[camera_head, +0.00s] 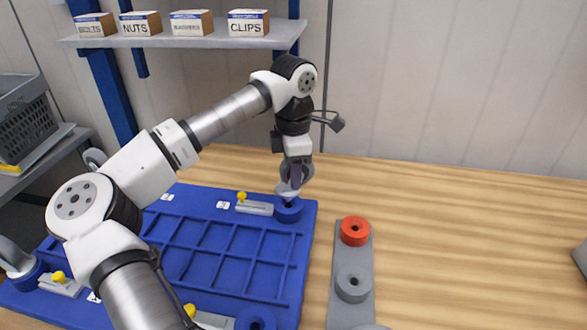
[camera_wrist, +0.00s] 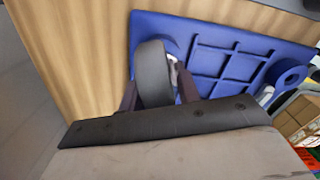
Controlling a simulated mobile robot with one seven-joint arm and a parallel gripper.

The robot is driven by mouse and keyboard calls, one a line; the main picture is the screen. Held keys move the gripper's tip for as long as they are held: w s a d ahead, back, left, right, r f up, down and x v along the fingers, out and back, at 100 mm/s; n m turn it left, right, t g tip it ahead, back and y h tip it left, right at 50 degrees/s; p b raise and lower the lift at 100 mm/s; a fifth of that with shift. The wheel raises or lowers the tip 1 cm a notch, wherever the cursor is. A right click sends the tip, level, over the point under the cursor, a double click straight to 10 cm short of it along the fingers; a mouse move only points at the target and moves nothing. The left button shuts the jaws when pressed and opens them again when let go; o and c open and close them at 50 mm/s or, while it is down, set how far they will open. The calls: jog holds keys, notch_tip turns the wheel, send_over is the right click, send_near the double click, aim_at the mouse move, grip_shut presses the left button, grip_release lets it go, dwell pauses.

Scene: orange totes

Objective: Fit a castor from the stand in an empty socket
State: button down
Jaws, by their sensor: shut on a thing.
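My gripper (camera_head: 295,180) is shut on a castor (camera_head: 287,188), fingers on either side of its grey wheel; the wheel also shows between the fingers in the wrist view (camera_wrist: 152,75). The castor is right over the blue socket (camera_head: 288,210) at the far right corner of the blue tote base (camera_head: 225,235). Its lower end meets the socket's top; I cannot tell how deep the stem sits. Another blue socket (camera_head: 256,319) at the near right corner looks empty. A castor (camera_head: 14,256) stands at the left corner. The grey stand (camera_head: 350,318) has a red ring (camera_head: 355,231) and a grey ring (camera_head: 352,285).
Yellow-knobbed grey latches (camera_head: 254,207) lie beside the sockets. A shelf (camera_head: 190,41) with labelled boxes hangs at the back left. A grey crate (camera_head: 28,108) stands at far left. The wooden table is clear right of the stand, up to a grey object (camera_head: 581,256).

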jog(key=shift+f, duration=0.3)
jog(key=shift+f+b, duration=1.35)
jog(key=shift+f, duration=0.3)
jog(key=c, duration=0.9)
grip_release()
jog(key=shift+r, duration=0.1)
notch_tip(320, 180, up, 14)
jog(key=shift+f+b, duration=0.1)
jog(key=shift+b, duration=0.9)
jog(key=shift+s+f, duration=0.1)
